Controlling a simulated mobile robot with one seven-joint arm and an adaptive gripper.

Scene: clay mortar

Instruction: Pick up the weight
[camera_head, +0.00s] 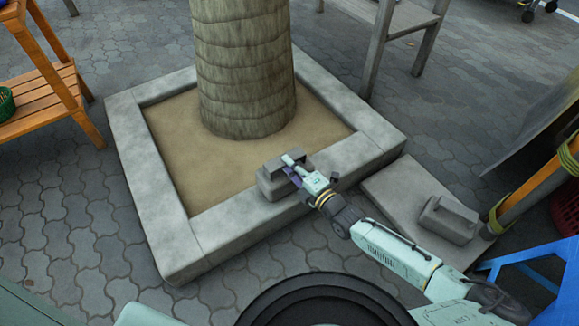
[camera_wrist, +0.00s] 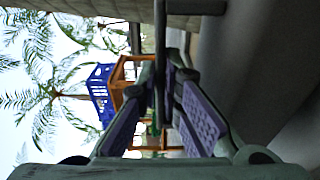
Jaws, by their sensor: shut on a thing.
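A grey block-shaped weight with a handle on top (camera_head: 270,185) is at the front rim of the stone planter (camera_head: 235,222), in the head view. I cannot tell whether it rests on the rim or is slightly clear of it. My gripper (camera_head: 294,169) is shut on its handle. In the wrist view, the purple-padded fingers of my gripper (camera_wrist: 160,92) close around the dark handle bar (camera_wrist: 160,45). A second grey weight (camera_head: 449,220) sits on a flat slab (camera_head: 395,190) to the right, apart from my gripper.
A thick tree trunk (camera_head: 243,65) stands in the planter's sand, behind the held weight. A wooden shelf (camera_head: 40,100) is at the left and a grey bench (camera_head: 400,18) at the back. A blue frame (camera_head: 530,265) is at the right.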

